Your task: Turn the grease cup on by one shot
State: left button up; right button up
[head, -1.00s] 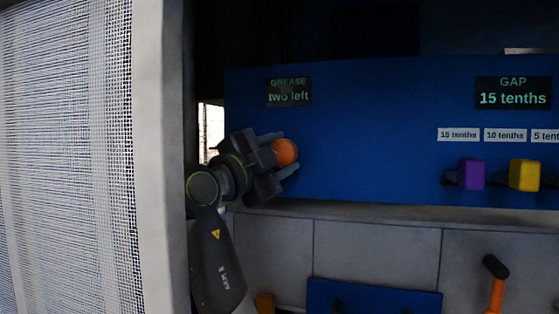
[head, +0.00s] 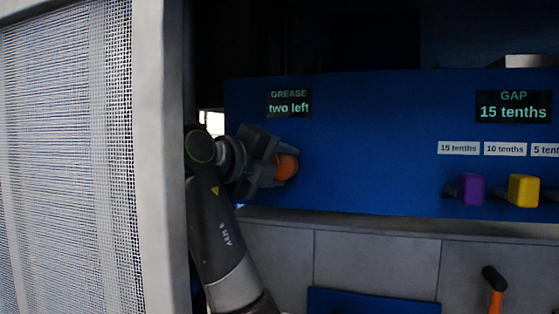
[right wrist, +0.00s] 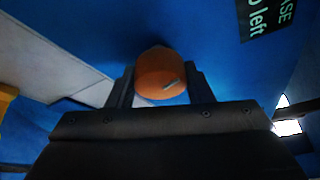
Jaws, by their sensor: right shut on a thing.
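The grease cup shows as an orange round knob (head: 287,166) on the blue panel, below a dark sign (head: 289,103) reading "GREASE two left". My right gripper (head: 283,168) is shut on this knob, its fingers on either side of it. In the right wrist view the orange cap (right wrist: 160,74) sits between the two fingertips (right wrist: 160,88), with a small pale mark on its face. The cup's body behind the cap is hidden. My left gripper is not in view.
A mesh screen with a pale post (head: 160,160) stands close on the left. Right on the blue panel (head: 380,150) are a "GAP 15 tenths" sign (head: 513,106), a purple block (head: 471,188) and a yellow block (head: 524,190). An orange lever with a black knob (head: 494,279) stands lower right.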

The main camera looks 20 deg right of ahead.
jog(key=shift+r+m+y+p, duration=0.2)
jog(key=shift+m+y+p, duration=0.35)
jog(key=shift+m, duration=0.55)
jog(key=o, duration=1)
jog(key=shift+w+f, duration=0.1)
jog(key=shift+f, duration=0.05)
jog(key=r, duration=0.4)
jog(key=r+b, duration=0.1)
jog(key=r, duration=0.1)
jog(key=shift+w+a, duration=0.2)
jog(key=shift+w, duration=0.05)
jog(key=r, duration=0.2)
jog(key=s+d+r, duration=0.1)
jog(key=r, duration=0.1)
jog(key=shift+w+a, duration=0.35)
